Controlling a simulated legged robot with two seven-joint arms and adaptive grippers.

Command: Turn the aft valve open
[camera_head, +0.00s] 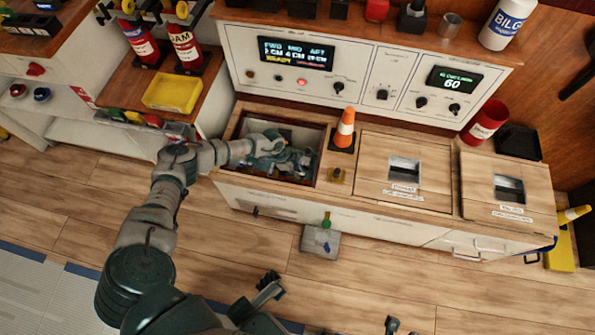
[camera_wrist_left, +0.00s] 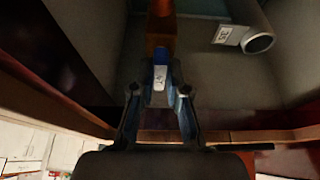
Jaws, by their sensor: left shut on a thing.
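My left gripper (camera_head: 292,161) reaches down into the open compartment in the left part of the low wooden-topped cabinet. In the left wrist view its two fingers (camera_wrist_left: 160,92) are shut on a blue valve handle (camera_wrist_left: 160,56) with a pale tag (camera_wrist_left: 159,77). The tag's lettering is too small to read surely. The handle lines up with a copper-brown pipe (camera_wrist_left: 160,28) above it. In the head view my gripper and the compartment wall hide most of the valve. Small dark parts at the bottom edge may be my right gripper (camera_head: 396,327), mostly cut off.
An orange-and-white cone (camera_head: 345,128) stands just right of the opening. Two closed hatches (camera_head: 405,195) lie further right. A grey pipe with a label (camera_wrist_left: 258,42) is inside the compartment. The control panel (camera_head: 345,75) stands behind. Compartment walls are close around my gripper.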

